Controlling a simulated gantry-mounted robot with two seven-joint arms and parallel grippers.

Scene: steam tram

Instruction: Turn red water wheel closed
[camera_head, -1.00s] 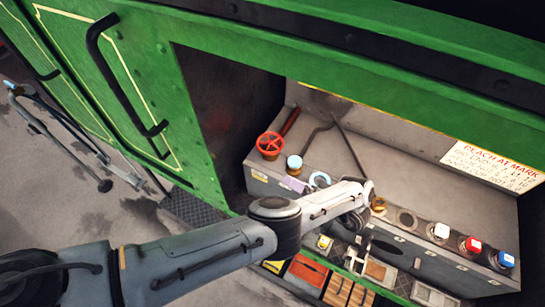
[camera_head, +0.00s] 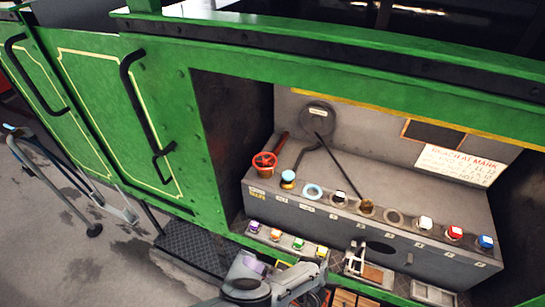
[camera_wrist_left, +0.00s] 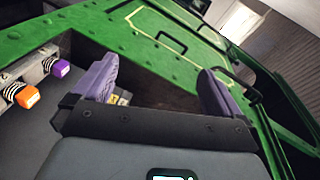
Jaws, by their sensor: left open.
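The red water wheel (camera_head: 264,161) is a small spoked wheel at the left end of the grey console (camera_head: 430,205), inside the green tram's opening. My left gripper (camera_head: 254,267) is low in the head view, below the console and clear of the wheel. In the left wrist view its two purple fingers (camera_wrist_left: 157,88) are spread apart with nothing held between them. The wheel cannot be made out in the wrist view. My right gripper is not in view.
Coloured knobs, including a purple one (camera_head: 254,226), line a lower ledge. The green side panel (camera_head: 110,90) bounds the opening's left.

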